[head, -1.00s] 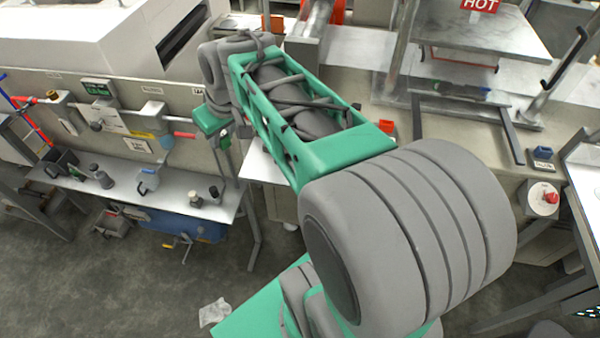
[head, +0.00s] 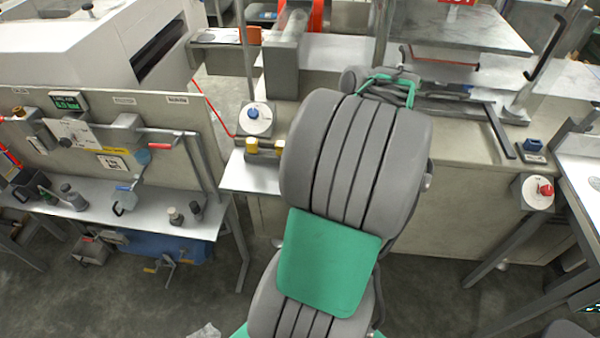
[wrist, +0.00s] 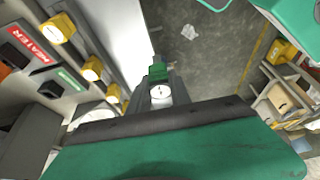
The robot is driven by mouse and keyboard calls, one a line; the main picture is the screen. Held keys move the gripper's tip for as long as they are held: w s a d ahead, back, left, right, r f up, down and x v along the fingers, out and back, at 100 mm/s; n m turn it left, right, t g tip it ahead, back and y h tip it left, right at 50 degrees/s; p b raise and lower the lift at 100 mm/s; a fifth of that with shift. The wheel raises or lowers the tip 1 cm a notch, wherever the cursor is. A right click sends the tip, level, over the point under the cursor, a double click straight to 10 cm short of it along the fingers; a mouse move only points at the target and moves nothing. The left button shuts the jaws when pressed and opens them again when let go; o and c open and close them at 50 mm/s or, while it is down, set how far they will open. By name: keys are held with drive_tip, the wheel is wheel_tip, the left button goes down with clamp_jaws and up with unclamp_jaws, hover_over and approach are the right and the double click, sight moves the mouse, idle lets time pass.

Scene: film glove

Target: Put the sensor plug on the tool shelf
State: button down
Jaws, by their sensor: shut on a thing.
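In the wrist view, my gripper (wrist: 160,88) is shut on a small piece with a white round face and a green block at its far end. It seems to be the sensor plug (wrist: 160,93), though its shape is partly hidden. A metal shelf (head: 145,218) at the left of the head view carries several small items. I cannot tell from any label whether it is the tool shelf.
A panel with a red HEATER label (wrist: 32,44) and yellow fittings lies left in the wrist view. Shelving with yellow boxes (wrist: 282,98) is at right, with floor between. In the head view, a blue-knobbed control (head: 254,118) and a red-button box (head: 537,192) flank my arm.

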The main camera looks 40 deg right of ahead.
drive_tip(key=w+f, duration=0.2)
drive_tip(key=w+d+f, duration=0.1)
drive_tip(key=f, duration=0.1)
drive_tip(key=w+d+f, duration=0.1)
drive_tip(key=w+f, duration=0.1)
drive_tip(key=shift+w+d+f+p, duration=0.2)
drive_tip(key=shift+w+f+p, duration=0.05)
drive_tip(key=shift+w+p, duration=0.05)
wheel_tip(320, 180, down, 3)
drive_tip(key=shift+r+p, duration=0.2)
drive_tip(key=shift+p, duration=0.25)
drive_tip(key=shift+f+b, duration=0.3)
drive_tip(key=shift+f, duration=0.1)
drive_tip(key=c, duration=1.2)
unclamp_jaws()
drive_tip(key=shift+r, duration=0.1)
